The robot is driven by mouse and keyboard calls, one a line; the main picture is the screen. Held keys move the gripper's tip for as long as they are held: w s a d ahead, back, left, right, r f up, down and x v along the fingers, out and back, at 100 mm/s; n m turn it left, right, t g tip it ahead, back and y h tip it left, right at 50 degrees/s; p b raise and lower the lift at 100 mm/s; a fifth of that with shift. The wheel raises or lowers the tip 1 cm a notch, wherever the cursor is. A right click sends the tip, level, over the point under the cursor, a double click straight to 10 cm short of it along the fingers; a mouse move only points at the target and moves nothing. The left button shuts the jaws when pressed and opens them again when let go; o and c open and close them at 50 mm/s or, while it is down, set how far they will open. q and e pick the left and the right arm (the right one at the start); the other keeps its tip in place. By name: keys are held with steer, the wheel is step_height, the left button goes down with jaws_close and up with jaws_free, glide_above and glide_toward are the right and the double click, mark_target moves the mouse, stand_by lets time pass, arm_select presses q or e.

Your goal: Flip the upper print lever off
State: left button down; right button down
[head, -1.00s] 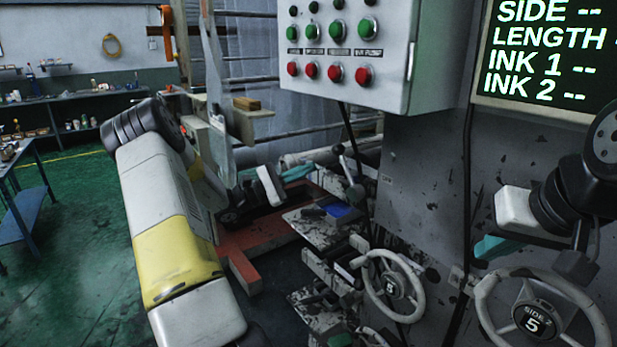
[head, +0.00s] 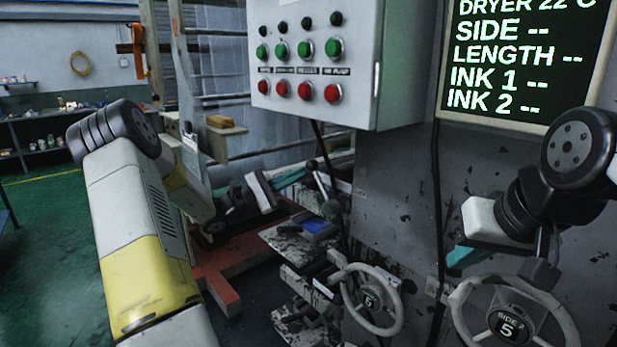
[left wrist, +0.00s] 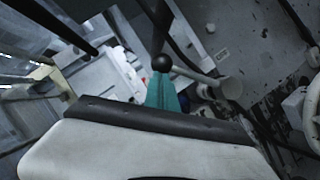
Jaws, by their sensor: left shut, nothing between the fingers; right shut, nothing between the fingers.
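A lever with a black ball knob (head: 312,164) stands on the machine's side, its grey rod slanting down to the right. I take it to be the upper print lever. My left gripper (head: 292,179), with teal fingers, is shut and empty, its tips just left of the knob and slightly below it. In the left wrist view the black knob (left wrist: 162,63) sits right at the tips of the teal fingers (left wrist: 163,92); I cannot tell whether they touch. My right gripper (head: 464,256) is shut and empty, in front of the grey machine wall.
A control box (head: 318,60) with green and red buttons hangs above the lever. A text screen (head: 525,60) is at upper right. Two handwheels (head: 371,300) (head: 508,325) stand below. A blue-topped block (head: 319,228) lies under the lever. Green floor is free at left.

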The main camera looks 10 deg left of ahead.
mark_target(307, 167)
arm_select(q)
steer(key=shift+s+d+r+m+g, duration=0.3)
steer(key=shift+d+r+m+g, duration=0.25)
steer(key=shift+m, duration=0.3)
steer(key=shift+s+d+r+m+g, duration=0.3)
steer(key=shift+r+m, duration=0.3)
steer(key=shift+m, duration=0.25)
steer(key=s+d+r+m+g, duration=0.1)
steer(key=m, duration=0.1)
steer(key=s+d+r+m+y, duration=0.1)
steer(key=d+m, duration=0.1)
steer(key=s+d+r+m+g+y, duration=0.1)
steer(key=m, duration=0.1)
steer(key=shift+s+d+g, duration=0.3)
steer(key=shift+g, duration=0.05)
steer(key=shift+s+d+m+y, duration=0.9)
steer(key=shift+s+d+m, duration=0.2)
steer(key=shift+d+m, duration=0.3)
